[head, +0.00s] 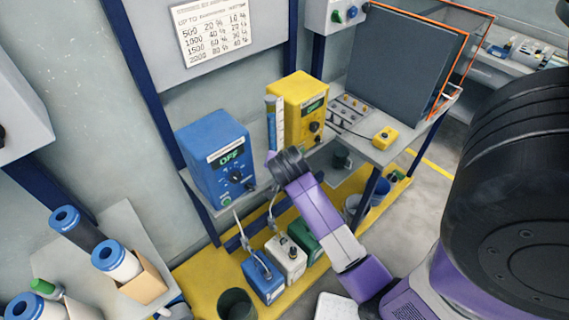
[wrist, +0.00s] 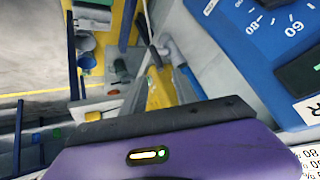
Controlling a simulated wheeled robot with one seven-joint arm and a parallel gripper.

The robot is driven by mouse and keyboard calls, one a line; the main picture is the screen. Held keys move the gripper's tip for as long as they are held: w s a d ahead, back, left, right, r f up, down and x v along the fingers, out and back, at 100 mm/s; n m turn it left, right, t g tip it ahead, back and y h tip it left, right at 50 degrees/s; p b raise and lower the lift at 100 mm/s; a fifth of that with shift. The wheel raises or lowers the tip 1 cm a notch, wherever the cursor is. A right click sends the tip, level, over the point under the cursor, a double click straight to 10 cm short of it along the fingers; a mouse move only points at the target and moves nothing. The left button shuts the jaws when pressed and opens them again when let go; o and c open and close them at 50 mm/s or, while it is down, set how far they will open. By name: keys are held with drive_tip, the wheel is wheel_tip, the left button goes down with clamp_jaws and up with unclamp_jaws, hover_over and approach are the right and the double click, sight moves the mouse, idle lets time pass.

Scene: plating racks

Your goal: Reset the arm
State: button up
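My purple arm (head: 315,210) reaches up and left from the lower right in the head view. Its dark end, my gripper (head: 287,163), is in front of the shelf, between the blue control box (head: 215,158) and the yellow control box (head: 300,108). No held object can be made out. In the wrist view the purple hand fills the bottom, and the blue box's dial face (wrist: 265,35) is close at the right.
Blue, white and green pump units (head: 285,258) stand on the yellow platform below the arm. A dark panel (head: 405,70) and a yellow button box (head: 384,138) are on the right bench. Blue-capped rolls (head: 117,261) stand at lower left.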

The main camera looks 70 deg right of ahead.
drive_tip(key=shift+s+a+r, duration=0.1)
drive_tip(key=shift+a+r, duration=0.15)
idle(0.5)
